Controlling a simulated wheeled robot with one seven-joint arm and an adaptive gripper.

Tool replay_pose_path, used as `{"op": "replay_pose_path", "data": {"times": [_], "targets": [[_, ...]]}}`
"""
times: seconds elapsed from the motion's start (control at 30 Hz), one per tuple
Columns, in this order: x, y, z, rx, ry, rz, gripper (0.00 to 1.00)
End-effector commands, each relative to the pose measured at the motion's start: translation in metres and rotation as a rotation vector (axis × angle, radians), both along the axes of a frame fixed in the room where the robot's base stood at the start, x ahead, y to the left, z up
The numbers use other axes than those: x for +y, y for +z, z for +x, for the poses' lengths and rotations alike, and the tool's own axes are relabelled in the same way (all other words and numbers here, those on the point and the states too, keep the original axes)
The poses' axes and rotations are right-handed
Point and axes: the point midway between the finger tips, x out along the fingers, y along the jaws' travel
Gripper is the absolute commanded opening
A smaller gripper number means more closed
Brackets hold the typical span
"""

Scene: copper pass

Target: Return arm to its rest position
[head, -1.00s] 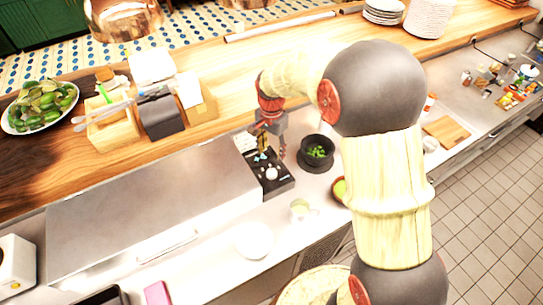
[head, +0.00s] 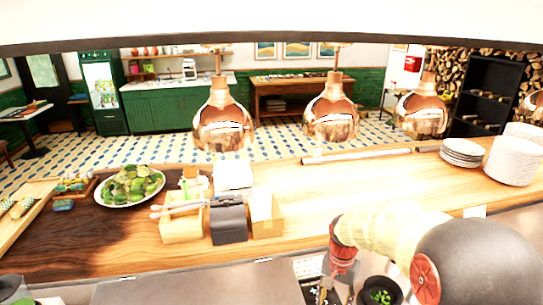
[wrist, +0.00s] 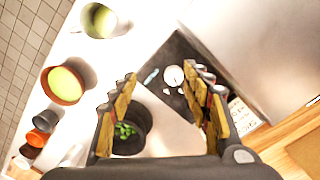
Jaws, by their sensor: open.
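My arm reaches in from the lower right of the head view. My gripper (head: 334,288) points down at the bottom edge there, and its tips are hard to make out. In the wrist view my gripper (wrist: 160,78) is open and its two fingers stand wide apart with nothing between them. Below the fingers lies a dark tray (wrist: 184,52) with a small white round item (wrist: 173,76) on it. A black bowl of green pieces (wrist: 130,134) is partly hidden behind the left finger; this bowl also shows in the head view (head: 379,294).
A wooden counter (head: 310,195) runs across, holding a plate of green produce (head: 130,186), boxes (head: 228,222) and stacked white plates (head: 512,160). Copper lamps (head: 331,112) hang above it. In the wrist view, an orange bowl (wrist: 65,85) and a cup (wrist: 99,20) stand left.

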Motion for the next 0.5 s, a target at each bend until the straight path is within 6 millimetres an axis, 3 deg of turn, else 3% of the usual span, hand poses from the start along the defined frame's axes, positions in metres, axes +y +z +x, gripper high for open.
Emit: {"op": "replay_pose_path", "data": {"times": [0.5], "targets": [[0.000, 0.074, -0.130, -0.176, 0.506, -0.011, 0.49]]}}
